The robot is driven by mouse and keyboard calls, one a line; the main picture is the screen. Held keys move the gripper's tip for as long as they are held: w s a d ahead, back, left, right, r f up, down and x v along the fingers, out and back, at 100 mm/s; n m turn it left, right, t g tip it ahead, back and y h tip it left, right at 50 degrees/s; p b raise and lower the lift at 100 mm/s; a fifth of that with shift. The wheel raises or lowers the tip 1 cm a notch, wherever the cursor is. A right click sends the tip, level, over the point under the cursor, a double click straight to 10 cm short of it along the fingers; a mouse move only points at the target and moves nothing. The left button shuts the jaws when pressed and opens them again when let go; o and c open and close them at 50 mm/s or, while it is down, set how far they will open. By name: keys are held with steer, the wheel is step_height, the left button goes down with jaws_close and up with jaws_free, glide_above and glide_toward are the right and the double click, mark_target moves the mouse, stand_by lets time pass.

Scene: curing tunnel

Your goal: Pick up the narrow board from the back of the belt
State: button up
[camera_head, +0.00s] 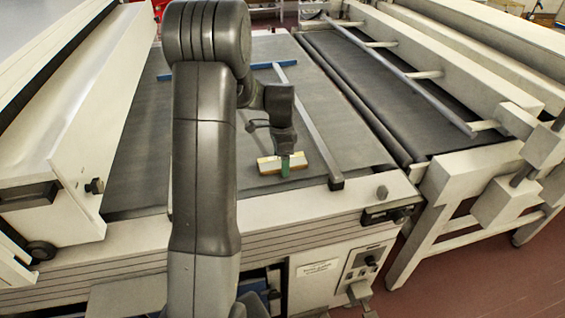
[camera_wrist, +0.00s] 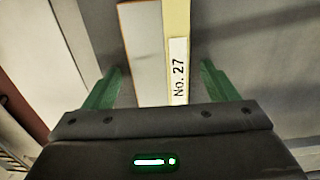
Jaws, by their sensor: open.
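A narrow board (camera_head: 265,166) lies on the dark belt (camera_head: 140,150), toward the end nearest the camera. The board also shows in the wrist view (camera_wrist: 146,45), where a white label reads "No. 27". My gripper (camera_head: 285,163) is over the middle of the board. In the wrist view its green fingers (camera_wrist: 161,66) are spread apart, one on each side of the board, with gaps between fingers and board. In the head view, my gripper hides part of the board. Whether the fingertips touch the belt, I cannot tell.
A grey rail (camera_head: 308,125) runs along the belt just right of the board. A blue bar (camera_head: 178,75) crosses the belt farther back. A pale machine wall (camera_head: 85,125) borders the left. A second belt (camera_head: 400,95) lies right. Bare belt lies left of the board.

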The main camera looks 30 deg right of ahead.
steer(key=c, duration=1.1)
steer(key=shift+r, duration=0.1)
